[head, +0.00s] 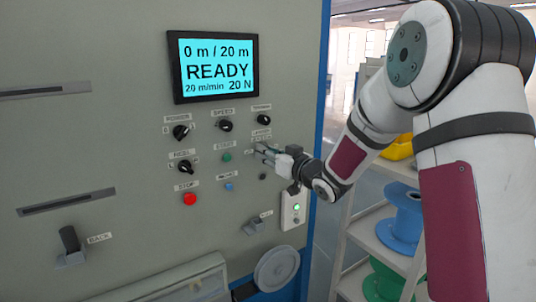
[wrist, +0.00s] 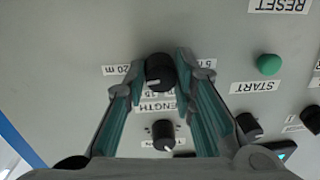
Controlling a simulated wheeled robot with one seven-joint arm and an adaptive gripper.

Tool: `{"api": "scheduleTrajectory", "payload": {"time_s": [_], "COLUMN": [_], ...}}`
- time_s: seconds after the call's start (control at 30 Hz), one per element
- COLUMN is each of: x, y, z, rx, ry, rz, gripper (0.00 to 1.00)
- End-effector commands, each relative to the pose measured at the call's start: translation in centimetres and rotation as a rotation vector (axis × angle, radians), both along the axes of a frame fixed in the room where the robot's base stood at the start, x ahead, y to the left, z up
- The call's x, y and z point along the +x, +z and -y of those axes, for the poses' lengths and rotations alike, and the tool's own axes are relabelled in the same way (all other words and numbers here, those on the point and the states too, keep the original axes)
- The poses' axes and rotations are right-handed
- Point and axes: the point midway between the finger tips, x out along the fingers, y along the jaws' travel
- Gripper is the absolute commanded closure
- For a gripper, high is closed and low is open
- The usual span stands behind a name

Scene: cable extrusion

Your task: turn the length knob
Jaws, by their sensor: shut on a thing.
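The length knob (wrist: 160,72) is a round black dial with a white mark, on the grey panel between the labels "20 m" and "5 m". In the wrist view its mark faces the lower left, and the LENGTH label (wrist: 155,107) shows upside down beside it. My gripper (wrist: 168,76) has one finger on each side of this knob and is shut on it. In the head view my gripper (head: 262,154) is at the panel under the LENGTH label, and its fingers mostly hide the knob. The display (head: 214,66) reads 0 m / 20 m, READY, 20 m/min, 20 N.
Another black knob (wrist: 163,135) is close below in the wrist view. The green START button (head: 227,157), red STOP button (head: 190,199) and other knobs are left of my gripper. A switch box (head: 293,209) is lower right. Shelves with spools (head: 402,216) stand right.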

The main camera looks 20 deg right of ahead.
Motion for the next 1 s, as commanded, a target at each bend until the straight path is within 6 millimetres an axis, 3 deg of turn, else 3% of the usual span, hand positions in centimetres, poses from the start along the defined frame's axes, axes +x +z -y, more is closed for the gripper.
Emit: {"api": "scheduleTrajectory", "payload": {"time_s": [1.0], "x": [0.15], "y": [-0.15], "z": [-0.19], "rx": [-0.902], "ry": [0.000], "rz": [0.297], "gripper": [1.00]}}
